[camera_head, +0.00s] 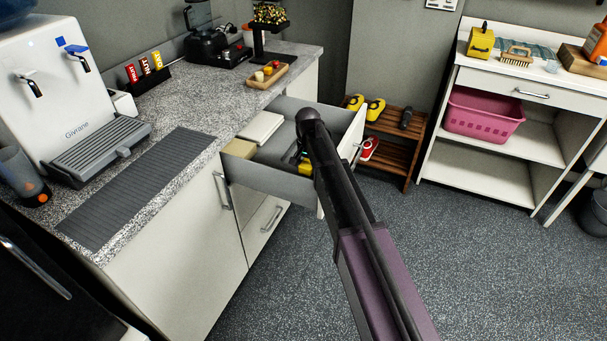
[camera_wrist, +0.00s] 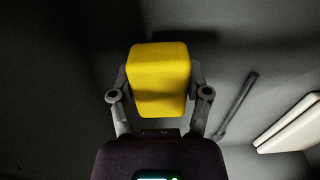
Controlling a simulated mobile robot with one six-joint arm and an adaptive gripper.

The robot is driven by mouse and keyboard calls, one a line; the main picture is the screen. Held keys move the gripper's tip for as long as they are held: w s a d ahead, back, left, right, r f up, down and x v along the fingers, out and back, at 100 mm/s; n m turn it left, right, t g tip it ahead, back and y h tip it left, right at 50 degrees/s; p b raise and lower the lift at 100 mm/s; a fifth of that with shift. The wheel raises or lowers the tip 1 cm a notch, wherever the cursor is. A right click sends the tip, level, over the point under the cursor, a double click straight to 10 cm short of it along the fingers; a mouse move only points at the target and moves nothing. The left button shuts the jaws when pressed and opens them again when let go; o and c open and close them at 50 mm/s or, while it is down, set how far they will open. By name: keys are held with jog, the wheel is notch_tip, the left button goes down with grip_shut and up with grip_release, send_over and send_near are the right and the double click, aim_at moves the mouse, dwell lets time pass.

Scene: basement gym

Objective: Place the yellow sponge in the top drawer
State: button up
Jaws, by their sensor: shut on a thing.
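The top drawer (camera_head: 265,186) of the counter cabinet is pulled open, with grey walls and a light front at its right end. My gripper (camera_head: 303,158) is down inside the drawer, mostly hidden by my own arm. In the wrist view my gripper (camera_wrist: 160,78) is shut on the yellow sponge (camera_wrist: 160,85), with one finger on each side of it. The sponge is over the drawer's grey bottom (camera_wrist: 60,100); I cannot tell whether it touches it.
A white item (camera_head: 262,128) and a beige block (camera_head: 240,148) lie in the drawer; the wrist view shows a dark bar (camera_wrist: 237,105) right of the sponge. The countertop (camera_head: 190,112) borders the drawer. A wooden shoe rack (camera_head: 393,128) stands just beyond it.

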aim_at(307, 163)
jog(key=shift+f+b, duration=0.7)
jog(key=shift+f, duration=0.3)
jog(key=shift+f, duration=0.15)
jog(key=o, duration=1)
notch_tip(307, 163, up, 12)
jog(key=p, duration=1.2)
